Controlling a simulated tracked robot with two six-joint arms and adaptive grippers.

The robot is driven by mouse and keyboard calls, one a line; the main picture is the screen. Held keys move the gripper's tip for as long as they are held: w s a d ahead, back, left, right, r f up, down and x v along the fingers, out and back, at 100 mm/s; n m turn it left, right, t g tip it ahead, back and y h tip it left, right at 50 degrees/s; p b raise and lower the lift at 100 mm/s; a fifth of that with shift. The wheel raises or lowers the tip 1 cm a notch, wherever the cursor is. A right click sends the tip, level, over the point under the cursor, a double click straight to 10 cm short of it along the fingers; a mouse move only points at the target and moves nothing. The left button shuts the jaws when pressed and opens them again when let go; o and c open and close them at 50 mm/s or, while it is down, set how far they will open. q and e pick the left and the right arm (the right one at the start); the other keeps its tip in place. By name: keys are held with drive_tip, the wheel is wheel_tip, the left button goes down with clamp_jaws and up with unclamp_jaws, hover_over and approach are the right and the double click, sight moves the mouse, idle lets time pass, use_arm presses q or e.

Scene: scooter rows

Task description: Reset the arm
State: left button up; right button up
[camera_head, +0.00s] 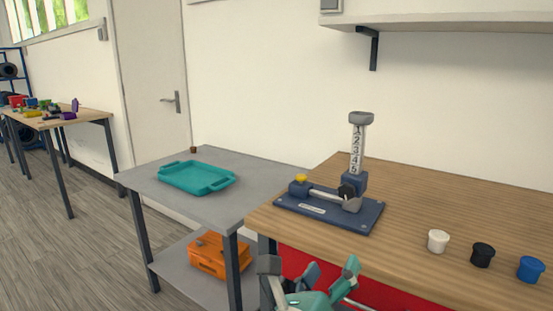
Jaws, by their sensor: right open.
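A device with a flat dark blue base (334,222) stands on the wooden workbench. An upright column (357,150) with a vertical row of dark digits rises at its back right, with a grey cup-like top. A pale bar, the likely arm (325,194), lies low and nearly level between a blue block with a yellow cap (301,179) and a dark knob (346,191). My right gripper (311,268), teal with grey tips, is open at the bottom edge. It appears empty, in front of the bench and apart from the device. My left gripper is not in view.
White, black and blue lidded pots (437,241) (482,255) (530,269) stand along the bench's front right. A teal tray (196,177) lies on the grey table at left, with an orange case (219,256) on its lower shelf. A wall shelf (440,20) hangs above the bench.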

drive_tip(key=w+f+n+y, duration=0.4)
drive_tip(key=w+f+n, duration=0.3)
drive_tip(key=f+n, duration=0.4)
wheel_tip(320, 180, down, 24)
drive_tip(key=s+d+r+n+g+y, duration=0.1)
drive_tip(key=s+d+n+g+y, duration=0.3)
drive_tip(key=n, duration=0.7)
drive_tip(key=s+f+n+g+y, duration=0.5)
drive_tip(key=s+f+n+g, duration=0.55)
drive_tip(key=s+f, duration=0.75)
wheel_tip(320, 180, up, 21)
drive_tip(key=s+p, duration=0.2)
drive_tip(key=p, duration=1.8)
drive_tip(key=shift+s+r+n+p, duration=0.15)
drive_tip(key=shift+s+n+p, duration=0.05)
drive_tip(key=shift+n+p, duration=0.2)
